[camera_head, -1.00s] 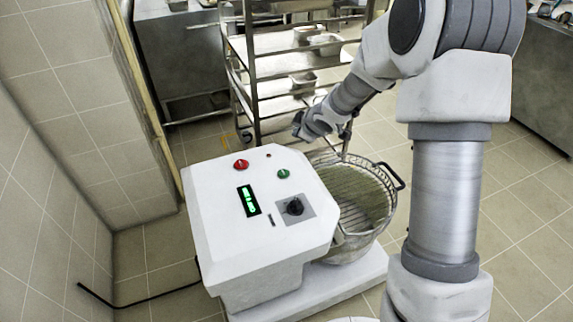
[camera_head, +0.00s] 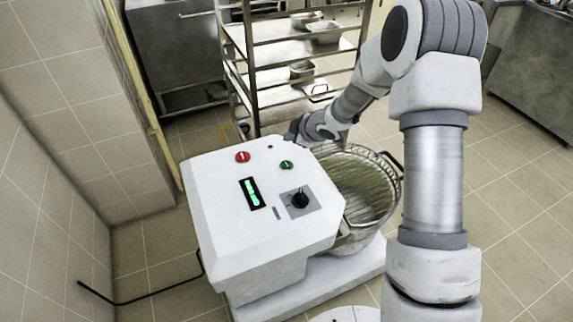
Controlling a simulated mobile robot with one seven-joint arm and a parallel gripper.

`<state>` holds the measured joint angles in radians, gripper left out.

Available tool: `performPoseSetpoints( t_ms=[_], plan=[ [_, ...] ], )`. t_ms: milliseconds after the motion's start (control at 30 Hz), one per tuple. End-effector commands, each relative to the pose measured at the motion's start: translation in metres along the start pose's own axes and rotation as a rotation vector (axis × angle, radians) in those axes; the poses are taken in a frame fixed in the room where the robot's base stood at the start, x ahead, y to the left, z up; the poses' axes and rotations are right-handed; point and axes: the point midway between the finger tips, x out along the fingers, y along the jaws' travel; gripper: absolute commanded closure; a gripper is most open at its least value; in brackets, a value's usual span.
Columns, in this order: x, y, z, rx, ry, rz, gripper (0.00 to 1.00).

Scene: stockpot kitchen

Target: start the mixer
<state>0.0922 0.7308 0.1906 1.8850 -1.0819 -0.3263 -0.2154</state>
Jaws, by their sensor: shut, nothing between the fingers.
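The mixer (camera_head: 225,210) is a white box with a sloped top panel. The panel carries a red button (camera_head: 242,157), a green button (camera_head: 286,165), a lit green display (camera_head: 251,193) and a black knob (camera_head: 300,199). Its metal bowl (camera_head: 365,230) stands at the right under a wire guard (camera_head: 383,170). My arm reaches over from the right, its wrist just behind the panel's far edge.
A metal rack (camera_head: 252,75) with trays stands behind the mixer. A tiled wall (camera_head: 45,190) is at the left, with a black cable (camera_head: 150,299) on the floor. Counters stand at the far left and right. Tiled floor is open at the right.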

Motion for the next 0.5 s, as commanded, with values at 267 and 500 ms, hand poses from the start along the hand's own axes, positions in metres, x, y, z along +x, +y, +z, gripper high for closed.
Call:
performPoseSetpoints(
  t_ms=[267, 500],
  plan=[
    [0.020, -0.015, 0.014, -0.001, 0.000, -0.001, 1.00],
    [0.041, -0.030, 0.029, -0.001, -0.001, 0.000, 1.00]
  ],
)
